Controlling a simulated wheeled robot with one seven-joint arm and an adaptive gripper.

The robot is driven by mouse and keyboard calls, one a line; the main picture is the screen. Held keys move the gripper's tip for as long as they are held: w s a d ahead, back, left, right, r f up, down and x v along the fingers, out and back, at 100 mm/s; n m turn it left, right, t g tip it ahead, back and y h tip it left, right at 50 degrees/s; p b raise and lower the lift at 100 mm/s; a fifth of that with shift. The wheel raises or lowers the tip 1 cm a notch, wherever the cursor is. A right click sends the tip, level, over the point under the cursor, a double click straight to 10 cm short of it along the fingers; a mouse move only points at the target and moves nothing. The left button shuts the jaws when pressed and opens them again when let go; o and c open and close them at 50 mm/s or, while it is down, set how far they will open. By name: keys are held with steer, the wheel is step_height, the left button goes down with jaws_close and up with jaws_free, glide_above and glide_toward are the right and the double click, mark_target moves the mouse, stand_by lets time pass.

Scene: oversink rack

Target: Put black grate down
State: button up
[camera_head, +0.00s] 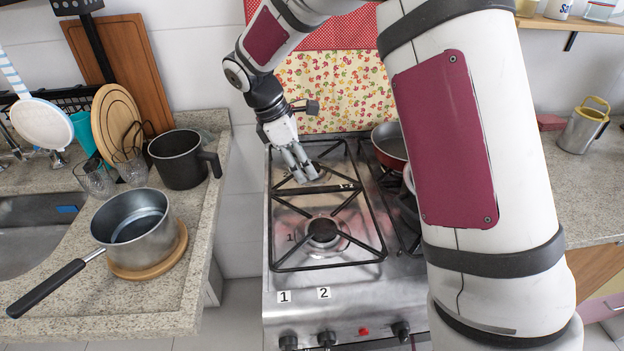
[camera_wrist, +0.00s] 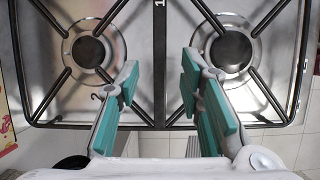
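The black grate (camera_head: 330,265) lies on the left side of the steel stove, spanning a front and a rear burner. It looks flat and seated. In the wrist view its middle bar (camera_wrist: 160,82) runs through the gap between my fingers, with a burner on either side. My gripper (camera_head: 299,176) points down over the rear half of the grate. The wrist view shows its green-padded fingers (camera_wrist: 158,95) spread apart, with clear space on both sides of the bar. Whether the fingertips touch the grate is not clear.
A second grate on the right carries a red pan (camera_head: 389,146), partly hidden by my arm. A steel saucepan (camera_head: 134,228) on a wooden board and a black pot (camera_head: 181,160) stand on the left counter. A metal jug (camera_head: 583,129) is on the right counter.

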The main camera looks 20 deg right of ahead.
steer(key=s+d+r+m+t+y, duration=0.25)
steer(key=s+r+m, duration=0.55)
steer(key=s+r, duration=0.8)
steer(key=s+f+m+t+y, duration=0.1)
steer(key=s+m, duration=0.7)
steer(key=s, duration=0.8)
step_height(320, 180, down, 3)
steer(key=shift+s+d+r+t+y, duration=0.2)
steer(key=shift+s+d+t+y, duration=0.15)
steer(key=shift+d+y, duration=0.1)
steer(key=shift+w, duration=0.1)
